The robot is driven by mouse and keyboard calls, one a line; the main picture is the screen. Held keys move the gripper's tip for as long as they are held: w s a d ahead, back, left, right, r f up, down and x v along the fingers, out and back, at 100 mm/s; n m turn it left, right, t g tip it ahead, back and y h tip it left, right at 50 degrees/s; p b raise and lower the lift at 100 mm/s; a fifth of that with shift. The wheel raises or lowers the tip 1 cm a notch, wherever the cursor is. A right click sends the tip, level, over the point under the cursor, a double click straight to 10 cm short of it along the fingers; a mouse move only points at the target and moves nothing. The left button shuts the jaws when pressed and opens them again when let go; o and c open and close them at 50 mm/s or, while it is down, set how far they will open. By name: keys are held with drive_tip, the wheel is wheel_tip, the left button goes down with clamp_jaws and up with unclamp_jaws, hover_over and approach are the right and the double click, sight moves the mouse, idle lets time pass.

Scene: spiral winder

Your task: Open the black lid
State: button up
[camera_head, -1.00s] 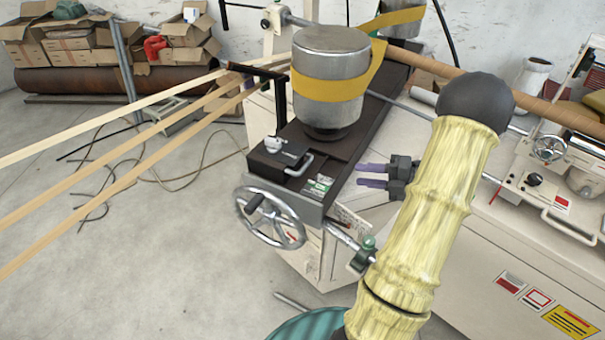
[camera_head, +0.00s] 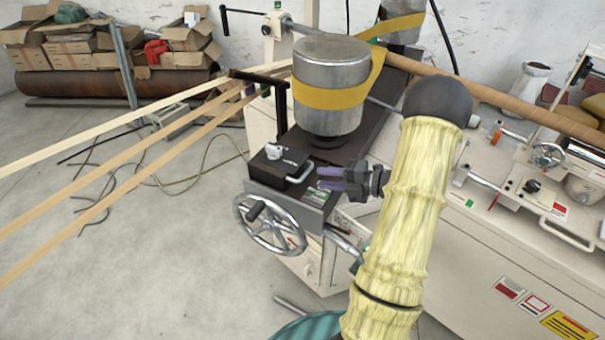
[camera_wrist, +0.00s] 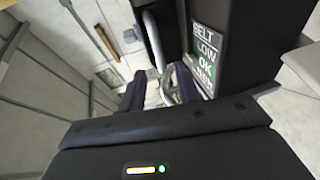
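The black lid (camera_head: 268,168) is a small dark block on the end of the winder's dark bed, with a silver knob (camera_head: 280,153) on top and a silver bar handle (camera_head: 300,173) on its right side. It looks closed. My gripper (camera_head: 322,178) is just right of the handle, its two purple fingers pointing left. In the wrist view, my gripper (camera_wrist: 160,88) is open, with a gap between the fingers. The handle (camera_wrist: 154,42) shows beyond that gap, close to the fingertips. I cannot tell whether they touch it.
A label plate (camera_wrist: 206,58) reading "BELT LOW OK" is beside the handle. A handwheel (camera_head: 270,224) is below the lid. A large metal cylinder (camera_head: 330,65) with a yellow band stands behind it. Wooden strips (camera_head: 120,165) run at the left.

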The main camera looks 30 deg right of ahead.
sight(306, 176)
drive_tip(key=p+x, duration=0.1)
drive_tip(key=x, duration=0.6)
drive_tip(key=shift+a, duration=0.15)
clamp_jaws()
